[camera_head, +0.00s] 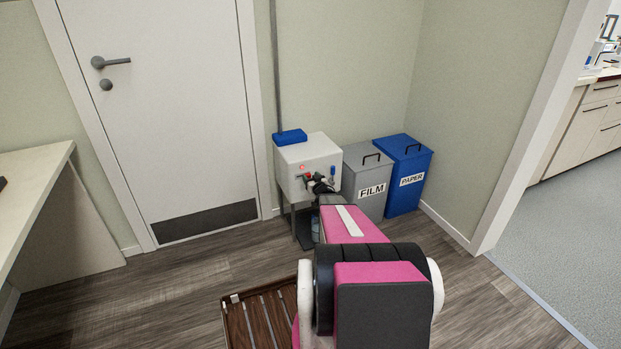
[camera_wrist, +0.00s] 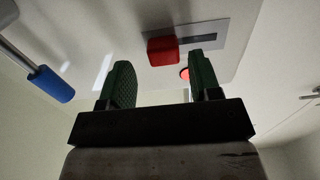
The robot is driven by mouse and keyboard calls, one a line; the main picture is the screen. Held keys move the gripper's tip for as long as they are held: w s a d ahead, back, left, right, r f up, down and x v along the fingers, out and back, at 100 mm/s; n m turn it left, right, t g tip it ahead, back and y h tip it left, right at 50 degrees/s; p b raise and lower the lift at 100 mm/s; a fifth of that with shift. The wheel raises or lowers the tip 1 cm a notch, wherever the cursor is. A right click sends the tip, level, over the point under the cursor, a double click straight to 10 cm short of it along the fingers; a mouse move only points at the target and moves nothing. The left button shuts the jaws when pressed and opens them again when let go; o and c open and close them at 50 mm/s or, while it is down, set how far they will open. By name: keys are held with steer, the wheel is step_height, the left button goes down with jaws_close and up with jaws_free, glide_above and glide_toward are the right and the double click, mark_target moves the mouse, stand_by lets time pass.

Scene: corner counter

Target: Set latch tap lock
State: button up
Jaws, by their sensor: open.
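A white box unit (camera_head: 310,158) stands on legs against the wall, with a glowing red light (camera_head: 302,167) on its front. In the wrist view its pale face fills the upper part, with a red block-shaped latch knob (camera_wrist: 163,50) at one end of a dark slot in a grey plate (camera_wrist: 208,39). The red light (camera_wrist: 184,73) shows beside the knob. My gripper (camera_wrist: 160,62) is open and faces the panel. The knob appears between its two green fingers, near the tips; I cannot tell how deep. A blue-ended rod (camera_wrist: 51,84) is at the left.
A grey FILM bin (camera_head: 368,180) and a blue PAPER bin (camera_head: 408,174) stand right of the unit. A blue item (camera_head: 290,136) lies on top of it. A slatted brown rack (camera_head: 256,318) is on the floor in front. A closed door (camera_head: 165,110) is at left.

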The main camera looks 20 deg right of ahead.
steer(key=s, duration=0.9)
steer(key=shift+s+d, duration=0.2)
steer(key=shift+s, duration=0.15)
